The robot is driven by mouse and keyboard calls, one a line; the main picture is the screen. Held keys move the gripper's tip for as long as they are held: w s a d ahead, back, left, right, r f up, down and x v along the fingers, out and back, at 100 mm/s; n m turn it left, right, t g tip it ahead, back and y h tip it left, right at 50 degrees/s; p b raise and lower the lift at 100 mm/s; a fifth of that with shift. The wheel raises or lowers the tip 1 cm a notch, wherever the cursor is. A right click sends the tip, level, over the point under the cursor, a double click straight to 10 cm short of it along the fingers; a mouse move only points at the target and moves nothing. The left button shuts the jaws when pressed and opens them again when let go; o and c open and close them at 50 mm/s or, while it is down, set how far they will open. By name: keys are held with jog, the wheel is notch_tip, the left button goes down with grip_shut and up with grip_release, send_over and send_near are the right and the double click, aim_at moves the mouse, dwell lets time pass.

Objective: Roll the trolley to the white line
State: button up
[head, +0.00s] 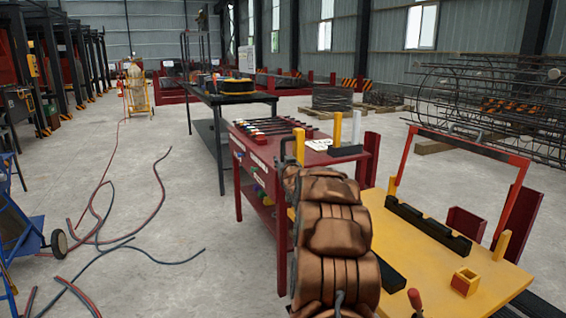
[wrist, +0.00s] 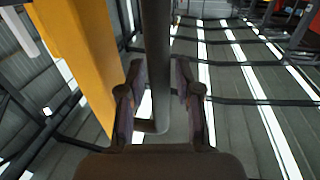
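A dark red trolley (head: 258,150) with a lower shelf stands in the middle of the head view. Several tools lie on its top. A dark grey bent handle bar (head: 299,143) rises at its near end and also shows in the wrist view (wrist: 157,60). My gripper (wrist: 158,85) has one finger on each side of this bar. Its fingertips are close to the bar, but whether they press on it is unclear. In the head view my copper-coloured arm hides the gripper and part of the trolley's near end. No white floor line is clearly visible.
A yellow-topped table (head: 420,262) with a red frame is close on the right. A dark workbench (head: 215,97) stands behind the trolley. Red and blue hoses (head: 103,205) lie on the left floor, near a blue cart (head: 30,235). Rebar cages (head: 490,100) lie at the right.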

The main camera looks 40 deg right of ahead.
grip_shut()
jog(key=shift+s, duration=0.15)
dwell(0.4)
